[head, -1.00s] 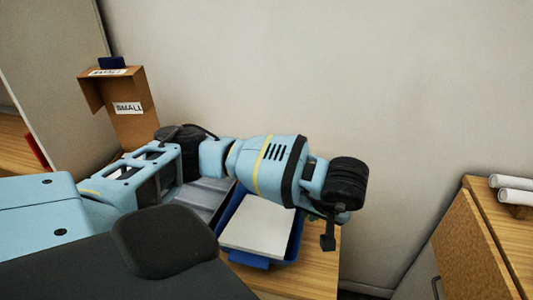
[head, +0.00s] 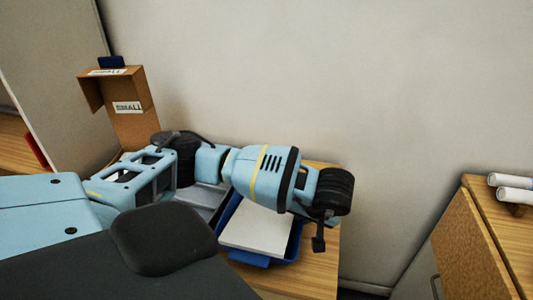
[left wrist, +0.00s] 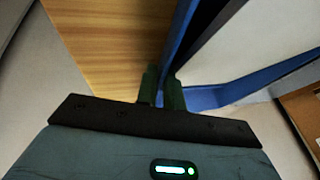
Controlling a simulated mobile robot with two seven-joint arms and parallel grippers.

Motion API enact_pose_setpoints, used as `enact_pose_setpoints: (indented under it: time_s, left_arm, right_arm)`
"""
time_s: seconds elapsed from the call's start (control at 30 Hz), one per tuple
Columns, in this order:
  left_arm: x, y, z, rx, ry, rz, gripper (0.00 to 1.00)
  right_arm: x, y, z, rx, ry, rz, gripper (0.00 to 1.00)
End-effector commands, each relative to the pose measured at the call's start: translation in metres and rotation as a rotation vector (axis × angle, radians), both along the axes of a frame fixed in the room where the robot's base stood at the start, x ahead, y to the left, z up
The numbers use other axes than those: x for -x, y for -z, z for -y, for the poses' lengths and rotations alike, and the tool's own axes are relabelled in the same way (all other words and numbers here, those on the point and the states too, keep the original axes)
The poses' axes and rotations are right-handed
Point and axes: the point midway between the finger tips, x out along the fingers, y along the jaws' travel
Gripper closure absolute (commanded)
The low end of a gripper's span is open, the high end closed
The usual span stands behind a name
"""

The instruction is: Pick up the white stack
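The white stack (head: 259,226) lies in a blue tray (head: 249,259) on the wooden table. My left arm passes over the tray and hides the far part of the stack. My left gripper (head: 318,243) is just right of the tray, pointing down. The white stack (left wrist: 245,45) shows there to the right of the fingers, inside the tray. My right gripper is not in view.
A grey tray (head: 207,196) sits left of the blue tray, partly under my arm. A cardboard box labelled SMALL (head: 130,110) stands behind. The table (head: 318,265) is bare to the right. A wooden cabinet (head: 470,245) with white rolls (head: 514,195) stands farther right.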

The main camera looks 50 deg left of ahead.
Motion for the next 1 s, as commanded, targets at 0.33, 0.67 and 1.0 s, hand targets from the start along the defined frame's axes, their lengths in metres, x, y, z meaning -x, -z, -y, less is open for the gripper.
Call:
enact_pose_setpoints:
  time_s: [0.33, 0.67, 1.0]
  left_arm:
    - [0.0000, 0.0027, 0.0002, 0.000, 0.000, 0.000, 0.91]
    - [0.0001, 0.0027, 0.0002, 0.000, 0.000, 0.000, 1.00]
    - [-0.0004, -0.0016, 0.0002, 0.000, 0.001, 0.002, 1.00]
  right_arm:
    - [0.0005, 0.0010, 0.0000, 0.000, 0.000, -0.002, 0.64]
    - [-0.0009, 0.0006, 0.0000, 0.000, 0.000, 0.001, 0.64]
    - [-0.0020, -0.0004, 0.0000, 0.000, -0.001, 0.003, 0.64]
